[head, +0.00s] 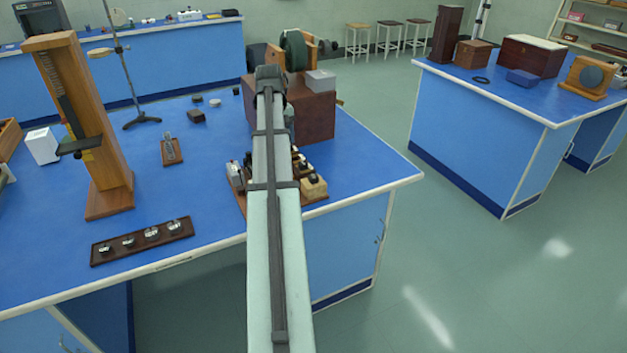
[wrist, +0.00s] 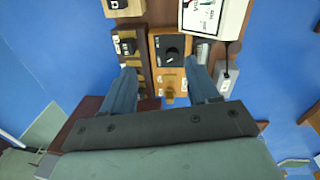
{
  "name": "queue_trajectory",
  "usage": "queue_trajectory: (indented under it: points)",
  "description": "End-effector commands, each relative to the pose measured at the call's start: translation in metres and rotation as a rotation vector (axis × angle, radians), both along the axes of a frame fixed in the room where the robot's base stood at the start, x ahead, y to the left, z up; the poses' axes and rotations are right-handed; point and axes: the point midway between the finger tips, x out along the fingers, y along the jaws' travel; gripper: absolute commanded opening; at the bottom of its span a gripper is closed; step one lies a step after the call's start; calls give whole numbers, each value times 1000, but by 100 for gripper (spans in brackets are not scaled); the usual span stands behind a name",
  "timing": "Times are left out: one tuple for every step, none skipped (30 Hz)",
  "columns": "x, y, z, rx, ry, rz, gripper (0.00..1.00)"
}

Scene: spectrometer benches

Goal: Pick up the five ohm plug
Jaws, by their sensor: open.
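Small brass pieces (wrist: 168,92) show between my fingers in the wrist view, on or beside a light wooden block with a black knob (wrist: 171,46). A dark wooden strip with black, white-labelled parts (wrist: 125,43) lies left of that block. The labels are too small to read, so I cannot tell which piece is the five ohm plug. My gripper (wrist: 161,72) is open above these parts, one finger on each side, with nothing held. In the head view, my arm covers the middle of the component board (head: 316,200) and hides my fingers.
A white-faced meter (wrist: 213,14) and a grey cylinder (wrist: 203,51) are close to my right finger. A dark red-brown box (head: 312,115) stands behind the board. A tall wooden stand (head: 110,185) and a dark strip with several shiny pieces (head: 115,258) occupy the left bench.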

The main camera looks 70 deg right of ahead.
Motion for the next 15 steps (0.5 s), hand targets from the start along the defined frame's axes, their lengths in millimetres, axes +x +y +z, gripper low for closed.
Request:
queue_trajectory:
  points:
    - [-20, -5, 4, 17, -9, -32, 60]
    - [-29, -6, 7, 27, -16, -47, 60]
    - [-42, -8, 10, 40, -22, -66, 60]
    - [-50, -10, 12, 49, -27, -80, 60]
    - [-58, -10, 14, 57, -33, -92, 60]
    - [-68, -11, 16, 67, -38, -107, 60]
    - [-74, -12, 18, 74, -42, -116, 60]
    - [-79, -12, 19, 79, -46, -124, 60]
    - [-86, -13, 21, 87, -51, -134, 60]
    - [-89, -13, 21, 91, -53, -140, 60]
    - [-92, -13, 22, 95, -55, -145, 60]
    - [-96, -13, 23, 98, -57, -149, 60]
    - [-98, -13, 23, 100, -58, -152, 60]
    - [-99, -13, 22, 102, -59, -154, 60]
    - [-100, -13, 20, 103, -59, -156, 60]
